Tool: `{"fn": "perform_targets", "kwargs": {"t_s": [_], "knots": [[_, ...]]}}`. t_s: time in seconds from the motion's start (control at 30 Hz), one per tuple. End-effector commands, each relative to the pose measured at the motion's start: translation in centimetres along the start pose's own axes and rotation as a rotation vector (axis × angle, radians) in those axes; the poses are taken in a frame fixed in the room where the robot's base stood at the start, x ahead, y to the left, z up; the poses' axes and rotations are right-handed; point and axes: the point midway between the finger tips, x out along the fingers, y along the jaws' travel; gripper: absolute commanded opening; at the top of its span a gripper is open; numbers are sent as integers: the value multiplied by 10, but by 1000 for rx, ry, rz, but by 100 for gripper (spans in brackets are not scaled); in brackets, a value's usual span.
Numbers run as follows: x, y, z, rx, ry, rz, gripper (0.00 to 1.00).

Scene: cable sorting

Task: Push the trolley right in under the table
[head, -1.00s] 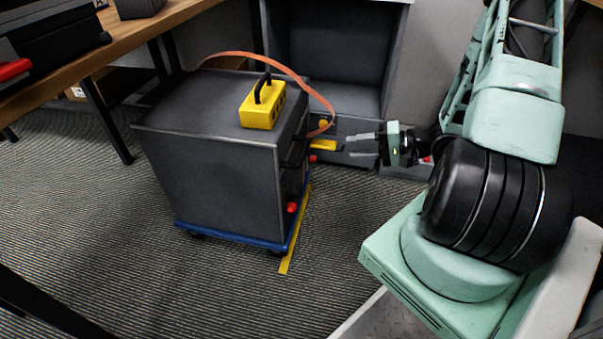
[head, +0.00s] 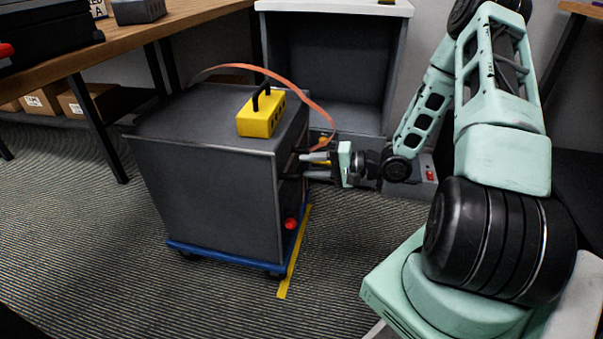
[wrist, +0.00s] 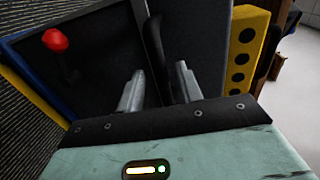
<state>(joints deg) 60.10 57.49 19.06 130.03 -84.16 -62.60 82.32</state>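The trolley (head: 210,190) is a dark grey cabinet on a blue wheeled base. It stands on the carpet, to the right of the wooden table (head: 190,15). A red knob (head: 291,223) sits low on its right face and also shows in the wrist view (wrist: 55,40). My gripper (head: 310,165) is at that face. In the wrist view its two fingers (wrist: 160,85) are apart, with the trolley's upright black handle (wrist: 154,45) between them. A gap shows beside the handle, so the gripper looks open around it. Contact at the fingertips cannot be made out.
A yellow box (head: 262,115) with a black handle stands on the trolley, and an orange cable (head: 300,92) arcs over it. A table leg (head: 98,130) and cardboard boxes (head: 90,100) are at left. Yellow tape (head: 294,255) runs along the trolley's right side. An open grey cabinet (head: 330,75) stands behind.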

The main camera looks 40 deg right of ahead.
Motion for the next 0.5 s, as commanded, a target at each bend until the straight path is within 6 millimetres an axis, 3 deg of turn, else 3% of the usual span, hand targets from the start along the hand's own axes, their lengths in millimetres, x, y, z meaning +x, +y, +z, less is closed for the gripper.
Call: {"fn": "perform_targets", "kwargs": {"t_s": [0.2, 0.5], "knots": [[25, 1, 0, -2, -1, -1, 36], [29, 0, 0, 0, 1, 1, 36]]}}
